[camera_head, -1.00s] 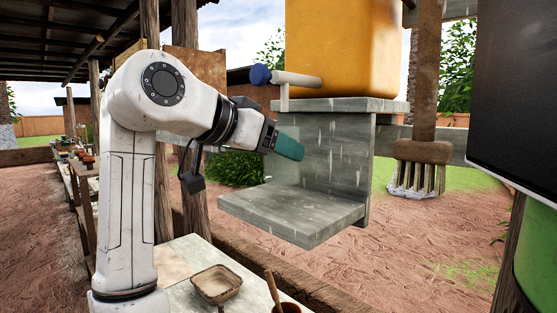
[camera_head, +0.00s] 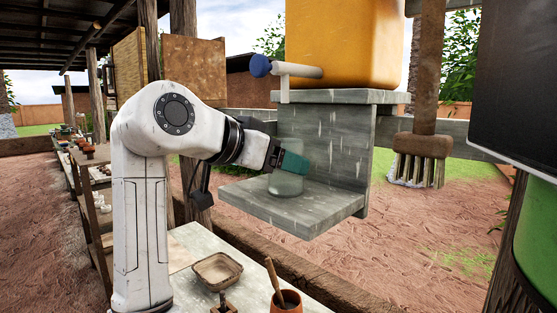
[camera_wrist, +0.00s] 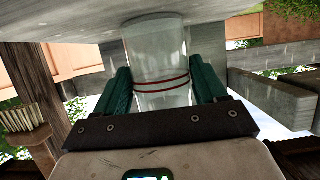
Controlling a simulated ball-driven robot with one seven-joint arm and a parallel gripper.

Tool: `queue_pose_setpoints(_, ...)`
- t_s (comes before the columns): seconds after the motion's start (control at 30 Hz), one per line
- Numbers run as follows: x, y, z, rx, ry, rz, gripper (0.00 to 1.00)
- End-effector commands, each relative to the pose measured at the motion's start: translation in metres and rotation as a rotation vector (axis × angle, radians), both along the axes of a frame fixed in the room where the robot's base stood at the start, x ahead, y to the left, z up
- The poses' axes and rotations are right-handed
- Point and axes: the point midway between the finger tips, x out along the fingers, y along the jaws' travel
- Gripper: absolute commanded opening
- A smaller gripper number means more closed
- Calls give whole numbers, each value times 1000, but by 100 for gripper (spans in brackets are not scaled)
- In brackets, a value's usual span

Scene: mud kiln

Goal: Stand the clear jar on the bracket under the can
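The clear jar (camera_head: 286,181) is upright at the grey bracket's lower shelf (camera_head: 300,207), under the orange can (camera_head: 345,45). Its base looks to be on the shelf or just above it; I cannot tell which. My gripper (camera_head: 293,163) reaches in from the left at the jar's upper part. In the wrist view, the jar (camera_wrist: 160,62), with red bands around it, is between my two green fingers (camera_wrist: 163,88), which look closed against its sides. The jar's far end meets the grey shelf (camera_wrist: 70,38) in that view.
The can's tap (camera_head: 285,68) sticks out to the left above the shelf. The bracket's back panel (camera_head: 340,140) stands behind the jar. A brush (camera_head: 422,158) hangs to the right. A square bowl (camera_head: 217,271) and a clay pot (camera_head: 287,303) stand on the bench below.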

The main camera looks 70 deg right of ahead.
Motion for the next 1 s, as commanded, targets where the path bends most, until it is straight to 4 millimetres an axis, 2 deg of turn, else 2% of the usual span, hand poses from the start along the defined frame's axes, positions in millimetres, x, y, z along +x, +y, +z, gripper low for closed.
queue_pose_setpoints(0.03,0,0,0,0,0,0,76)
queue_pose_setpoints(0.17,0,0,0,0,0,0,88)
queue_pose_setpoints(0.47,0,0,5,0,-1,0,88)
queue_pose_setpoints(0.53,3,5,4,0,0,2,88)
queue_pose_setpoints(0.67,11,22,11,-2,-2,3,88)
queue_pose_setpoints(1.0,38,78,38,0,-1,3,88)
